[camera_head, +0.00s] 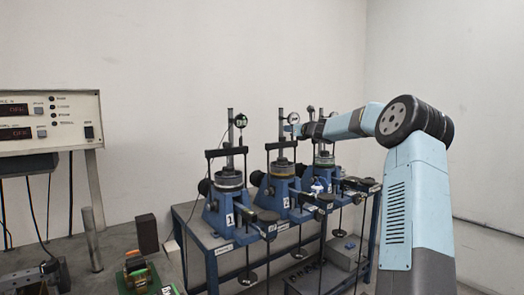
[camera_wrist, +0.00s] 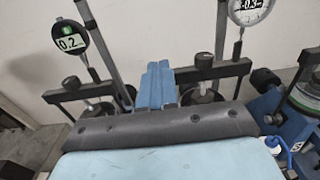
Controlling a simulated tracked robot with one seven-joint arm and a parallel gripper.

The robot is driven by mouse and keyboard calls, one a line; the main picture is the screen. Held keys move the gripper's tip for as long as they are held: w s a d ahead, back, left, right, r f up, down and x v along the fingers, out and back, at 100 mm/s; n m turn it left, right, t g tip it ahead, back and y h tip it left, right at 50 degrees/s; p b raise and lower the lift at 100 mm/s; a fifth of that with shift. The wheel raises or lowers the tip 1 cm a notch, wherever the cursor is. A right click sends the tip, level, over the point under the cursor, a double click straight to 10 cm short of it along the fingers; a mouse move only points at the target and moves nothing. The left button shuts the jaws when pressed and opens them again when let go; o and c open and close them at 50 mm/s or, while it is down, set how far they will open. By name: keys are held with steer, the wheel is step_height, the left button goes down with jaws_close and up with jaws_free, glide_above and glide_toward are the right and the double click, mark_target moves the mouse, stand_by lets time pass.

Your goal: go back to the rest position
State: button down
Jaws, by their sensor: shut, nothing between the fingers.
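My gripper (camera_head: 293,126) is high by the upper posts of the second and third frames, with my arm reaching in from the right. In the wrist view, my gripper (camera_wrist: 158,82) shows its two blue fingers together, with nothing seen between them. It points between a digital gauge (camera_wrist: 70,42) reading 0.2 and a round gauge (camera_wrist: 250,10) reading about -0.3.
Hanging weights (camera_head: 247,278) dangle in front of the frames. The blue-legged bench (camera_head: 210,262) carries the frames. A control box (camera_head: 50,120) with red displays stands at the left. The wall area above the frames is clear.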

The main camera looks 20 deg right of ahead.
steer(key=s+a+n+g+y, duration=0.1)
steer(key=s+a+n+g, duration=0.1)
steer(key=s+a+n, duration=0.5)
steer(key=s+a+n+g+y, duration=0.1)
steer(key=s+a+n+g, duration=0.15)
steer(key=a, duration=0.85)
steer(key=s+a+f+n+g+h, duration=0.1)
steer(key=s+a+n+g, duration=0.1)
steer(key=s+a+n, duration=0.35)
steer(key=s+a+f+n+g+h, duration=0.1)
steer(key=s+a+f+n, duration=0.15)
steer(key=s, duration=0.65)
steer(key=s+d+f+n+g+h, duration=0.1)
steer(key=s+d+f+n+h, duration=0.1)
steer(key=s, duration=1.1)
steer(key=s+d+f+n+g+h, duration=0.1)
steer(key=s+f+n, duration=0.4)
steer(key=s, duration=0.9)
steer(key=s+d+f+n+g+h, duration=0.1)
steer(key=s+d+f+n+h, duration=0.2)
steer(key=s+n, duration=0.4)
steer(key=s+d+f, duration=0.1)
steer(key=s, duration=0.5)
steer(key=shift+s+d+f, duration=0.15)
steer(key=shift+f, duration=0.1)
steer(key=shift+n+g, duration=0.25)
